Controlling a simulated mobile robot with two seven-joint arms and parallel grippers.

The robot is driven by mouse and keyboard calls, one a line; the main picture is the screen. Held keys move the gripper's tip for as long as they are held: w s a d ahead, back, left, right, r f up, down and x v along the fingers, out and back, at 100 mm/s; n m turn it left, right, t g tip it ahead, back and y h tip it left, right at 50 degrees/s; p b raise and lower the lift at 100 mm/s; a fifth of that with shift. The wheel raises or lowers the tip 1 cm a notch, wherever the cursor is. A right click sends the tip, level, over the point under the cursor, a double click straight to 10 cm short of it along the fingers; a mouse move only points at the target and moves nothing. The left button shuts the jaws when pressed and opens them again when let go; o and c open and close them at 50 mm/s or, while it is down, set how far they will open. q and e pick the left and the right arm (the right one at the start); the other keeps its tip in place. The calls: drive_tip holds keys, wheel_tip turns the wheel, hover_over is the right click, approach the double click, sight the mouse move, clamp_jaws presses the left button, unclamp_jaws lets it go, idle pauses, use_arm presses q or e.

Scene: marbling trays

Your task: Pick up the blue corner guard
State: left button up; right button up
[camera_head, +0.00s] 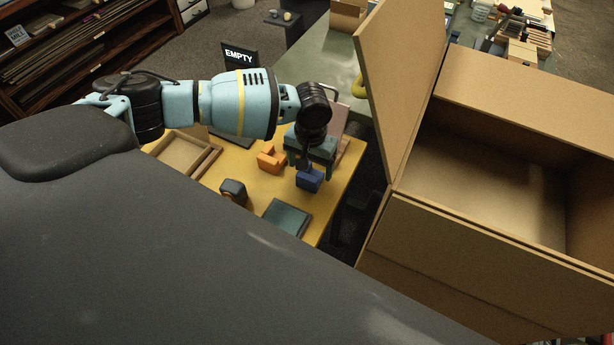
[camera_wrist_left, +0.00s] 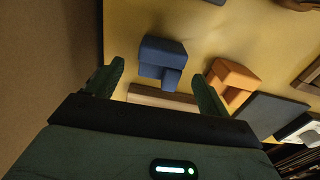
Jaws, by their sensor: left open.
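The blue corner guard (camera_head: 309,180) lies on the yellow table near its right edge in the head view. In the left wrist view the blue corner guard (camera_wrist_left: 164,61) shows between and a little beyond the fingertips. My left gripper (camera_head: 311,172) is open and empty, right above it and partly covering it in the head view. The left wrist view shows its two fingers (camera_wrist_left: 160,85) spread wide, one on each side of the guard. I cannot tell the exact height gap. My right gripper is not in view.
An orange corner guard (camera_head: 271,158) lies close to the left of the blue one. A dark block (camera_head: 233,190) and a dark green pad (camera_head: 287,217) lie nearer on the yellow table (camera_head: 325,215). A large open cardboard box (camera_head: 470,235) stands on the right.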

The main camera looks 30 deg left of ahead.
use_arm(q)
drive_tip(key=shift+f, duration=2)
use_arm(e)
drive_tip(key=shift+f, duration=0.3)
use_arm(q)
drive_tip(key=shift+c, duration=0.3)
drive_tip(key=c, duration=1)
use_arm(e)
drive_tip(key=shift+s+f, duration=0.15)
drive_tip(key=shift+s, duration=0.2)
